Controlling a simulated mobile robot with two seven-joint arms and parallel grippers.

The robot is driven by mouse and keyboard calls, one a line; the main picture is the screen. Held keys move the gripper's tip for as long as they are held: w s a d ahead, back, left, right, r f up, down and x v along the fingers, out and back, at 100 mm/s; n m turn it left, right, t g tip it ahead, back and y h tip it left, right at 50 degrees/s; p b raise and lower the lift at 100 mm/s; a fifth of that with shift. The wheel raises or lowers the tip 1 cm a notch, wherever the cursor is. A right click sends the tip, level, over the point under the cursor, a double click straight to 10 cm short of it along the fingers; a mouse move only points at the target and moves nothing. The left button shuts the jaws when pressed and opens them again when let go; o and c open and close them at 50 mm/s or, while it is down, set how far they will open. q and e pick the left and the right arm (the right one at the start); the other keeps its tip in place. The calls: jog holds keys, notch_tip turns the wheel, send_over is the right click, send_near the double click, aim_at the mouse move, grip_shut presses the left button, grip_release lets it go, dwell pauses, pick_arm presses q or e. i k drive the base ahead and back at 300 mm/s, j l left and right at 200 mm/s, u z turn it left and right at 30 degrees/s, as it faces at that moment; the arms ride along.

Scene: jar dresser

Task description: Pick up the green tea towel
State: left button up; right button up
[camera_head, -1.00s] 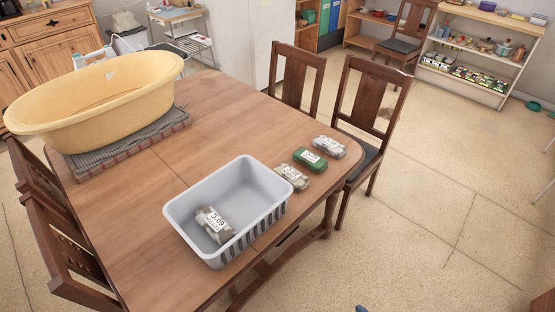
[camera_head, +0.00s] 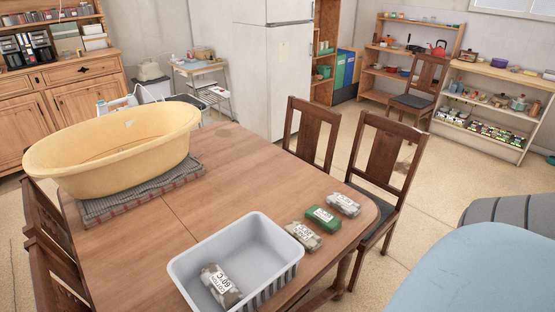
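The green tea towel is most likely the green folded bundle (camera_head: 322,217) with a white label, lying on the wooden table (camera_head: 215,185) near its right edge. It lies between two grey-beige labelled bundles, one nearer (camera_head: 303,235) and one farther right (camera_head: 343,204). No gripper is touching it. Neither my left nor my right gripper is in view.
A grey plastic basket (camera_head: 183,272) holding a labelled bundle (camera_head: 219,286) stands in front. A yellow tub (camera_head: 105,160) sits on a grey mat (camera_head: 150,188) at the table's left. Chairs (camera_head: 385,160) stand behind the right side. A large light-blue rounded shape fills the lower right.

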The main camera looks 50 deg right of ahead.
aim_at(323, 217)
jog(key=l+u, duration=0.45)
jog(key=k+l+u, duration=0.2)
jog(key=l+u, duration=0.25)
jog(key=k+l+u, duration=0.3)
jog(key=l, duration=0.15)
jog(key=k+l+u, duration=0.5)
jog(key=k+l, duration=0.15)
jog(key=l, duration=0.15)
jog(key=k+l+u, duration=0.1)
jog(key=k+l, duration=1)
jog(key=l, duration=0.8)
